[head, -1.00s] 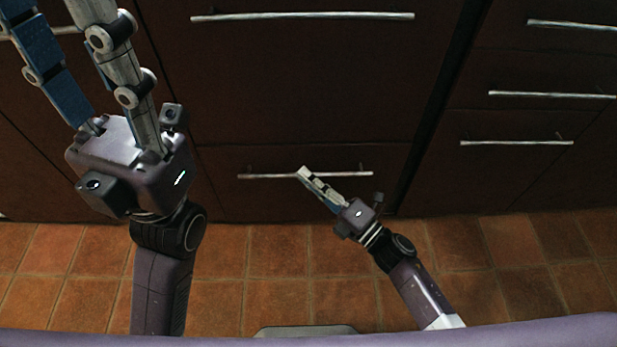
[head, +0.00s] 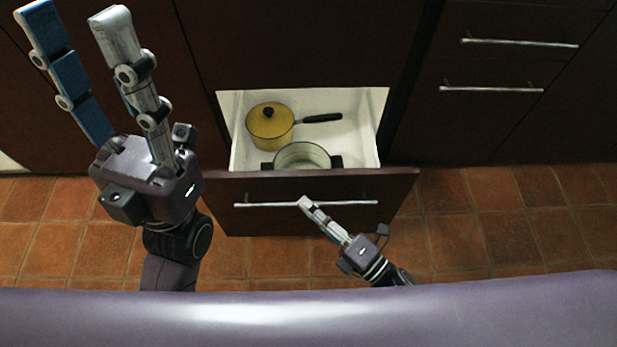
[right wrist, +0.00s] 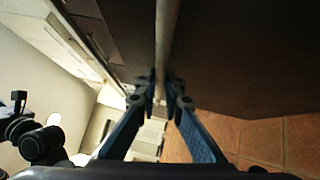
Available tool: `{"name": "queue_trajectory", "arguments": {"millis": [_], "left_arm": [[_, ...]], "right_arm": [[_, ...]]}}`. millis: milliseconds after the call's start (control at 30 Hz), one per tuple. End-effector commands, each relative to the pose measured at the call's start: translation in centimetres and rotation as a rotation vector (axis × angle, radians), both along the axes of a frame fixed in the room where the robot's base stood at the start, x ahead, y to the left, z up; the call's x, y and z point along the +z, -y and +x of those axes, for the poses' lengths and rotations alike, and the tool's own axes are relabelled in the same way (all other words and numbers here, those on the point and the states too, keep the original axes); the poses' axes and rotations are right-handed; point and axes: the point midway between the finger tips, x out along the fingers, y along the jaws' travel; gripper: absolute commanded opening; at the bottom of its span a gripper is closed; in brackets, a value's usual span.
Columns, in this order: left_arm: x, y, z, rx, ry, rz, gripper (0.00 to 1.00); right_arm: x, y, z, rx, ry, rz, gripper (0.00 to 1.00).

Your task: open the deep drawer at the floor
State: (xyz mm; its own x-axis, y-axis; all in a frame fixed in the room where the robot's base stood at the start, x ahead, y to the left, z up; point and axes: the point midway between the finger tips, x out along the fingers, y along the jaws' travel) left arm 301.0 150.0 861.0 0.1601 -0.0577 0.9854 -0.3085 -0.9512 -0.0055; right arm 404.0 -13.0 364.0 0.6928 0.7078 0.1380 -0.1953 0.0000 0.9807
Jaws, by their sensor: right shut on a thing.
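The deep drawer (head: 395,190) at the floor stands pulled out, with its dark front panel and white inside (head: 355,150) showing. In it are a yellow lidded saucepan (head: 268,127) with a dark handle and a light pot (head: 303,156) with dark side grips. My right gripper (head: 305,203) is shut on the drawer's bar handle (head: 258,205), near its middle. In the right wrist view the bar (right wrist: 167,35) runs between the fingers. My left gripper (head: 75,22) is raised at the left with its two fingers apart and empty.
Shut dark cabinet fronts stand behind, and drawers with bar handles (head: 520,42) are at the right. The tiled floor (head: 480,220) is free to the right of the drawer. My own purple body fills the bottom edge.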

Motion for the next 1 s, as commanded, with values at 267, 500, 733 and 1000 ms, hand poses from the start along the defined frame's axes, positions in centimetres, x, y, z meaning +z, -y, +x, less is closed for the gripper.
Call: {"name": "queue_trajectory", "arguments": {"millis": [267,500,733,1000], "left_arm": [[-0.3,-0.1,-0.3,-0.002,-0.043,-0.005,0.40],[0.3,-0.1,-0.3,-0.002,-0.038,-0.005,0.40],[0.5,-0.1,-0.3,-0.003,-0.039,-0.005,0.40],[0.5,-0.1,-0.3,-0.003,-0.039,-0.005,0.40]], "right_arm": [[0.0,0.0,-7.4,-0.002,-0.007,0.000,0.00],[0.0,0.1,-11.4,-0.002,-0.004,-0.001,0.00],[0.0,0.1,-13.3,-0.002,-0.002,-0.002,0.00],[-0.1,0.1,-13.6,-0.002,-0.001,0.000,0.00]]}}
